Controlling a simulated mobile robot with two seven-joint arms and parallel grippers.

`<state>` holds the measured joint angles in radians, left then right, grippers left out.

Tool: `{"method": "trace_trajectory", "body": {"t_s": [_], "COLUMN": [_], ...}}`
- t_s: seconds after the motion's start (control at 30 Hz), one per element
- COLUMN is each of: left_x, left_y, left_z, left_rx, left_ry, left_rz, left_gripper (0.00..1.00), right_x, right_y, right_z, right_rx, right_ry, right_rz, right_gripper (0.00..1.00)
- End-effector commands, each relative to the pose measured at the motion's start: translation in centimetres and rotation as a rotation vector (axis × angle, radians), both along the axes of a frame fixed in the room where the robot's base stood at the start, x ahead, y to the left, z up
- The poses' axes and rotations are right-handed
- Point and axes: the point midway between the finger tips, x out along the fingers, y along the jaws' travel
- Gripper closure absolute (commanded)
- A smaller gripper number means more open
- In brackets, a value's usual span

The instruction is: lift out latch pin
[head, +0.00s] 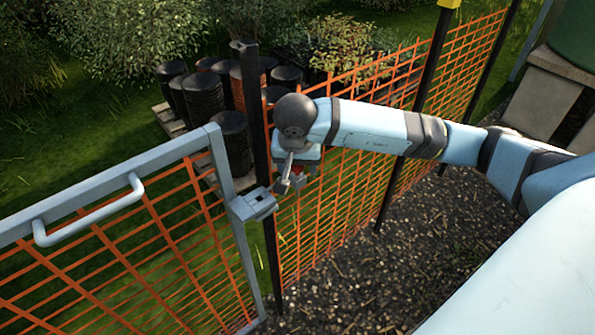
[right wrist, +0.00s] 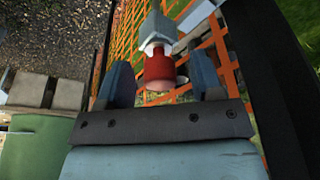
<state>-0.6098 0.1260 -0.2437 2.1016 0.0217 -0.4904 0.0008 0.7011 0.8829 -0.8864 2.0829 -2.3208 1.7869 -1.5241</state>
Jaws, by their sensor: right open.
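The latch (head: 254,204) is a grey metal box on the gate's upright, beside the dark post. My right gripper (head: 294,184) hangs just right of the post, close to the latch and slightly above it, with a bit of red showing at its fingers. In the right wrist view, a red, rounded pin head (right wrist: 159,72) below a grey block (right wrist: 158,28) shows between the two open fingers, with gaps on both sides. I take this red part for the latch pin; its lower part cannot be made out. My left gripper is not in view.
The grey-framed gate (head: 110,181) with orange mesh and a white handle (head: 88,212) fills the left. A dark post (head: 257,125) stands beside my gripper. Orange mesh fence (head: 345,215) runs away to the right. Black tubs (head: 203,97) stand behind it. Gravel is clear in front.

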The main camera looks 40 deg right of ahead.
Motion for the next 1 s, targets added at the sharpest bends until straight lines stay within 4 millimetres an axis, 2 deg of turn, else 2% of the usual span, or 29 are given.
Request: {"method": "trace_trajectory", "body": {"t_s": [0.1, 0.13, 0.3, 0.37, 0.77, 1.0], "left_x": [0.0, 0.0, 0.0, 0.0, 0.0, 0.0], "left_y": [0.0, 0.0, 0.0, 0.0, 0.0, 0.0], "left_z": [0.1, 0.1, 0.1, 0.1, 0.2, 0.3], "left_rx": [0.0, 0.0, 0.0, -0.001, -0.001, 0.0], "left_ry": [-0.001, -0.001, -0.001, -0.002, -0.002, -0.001], "left_rz": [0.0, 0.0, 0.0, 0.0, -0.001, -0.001], "left_gripper": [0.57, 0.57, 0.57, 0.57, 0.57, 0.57], "right_x": [0.0, 0.0, 0.0, 0.0, 0.0, 0.1], "right_y": [0.0, 0.0, 0.0, 0.0, 0.0, 0.0], "right_z": [0.1, 0.1, 0.1, 0.1, 0.7, 3.9], "right_rx": [0.001, 0.0, 0.0, 0.0, 0.001, 0.0], "right_ry": [-0.001, 0.0, 0.0, 0.0, 0.0, -0.004], "right_rz": [0.0, 0.0, 0.0, 0.001, 0.001, 0.0], "right_gripper": [0.4, 0.44, 0.83, 0.93, 0.94, 0.94]}}
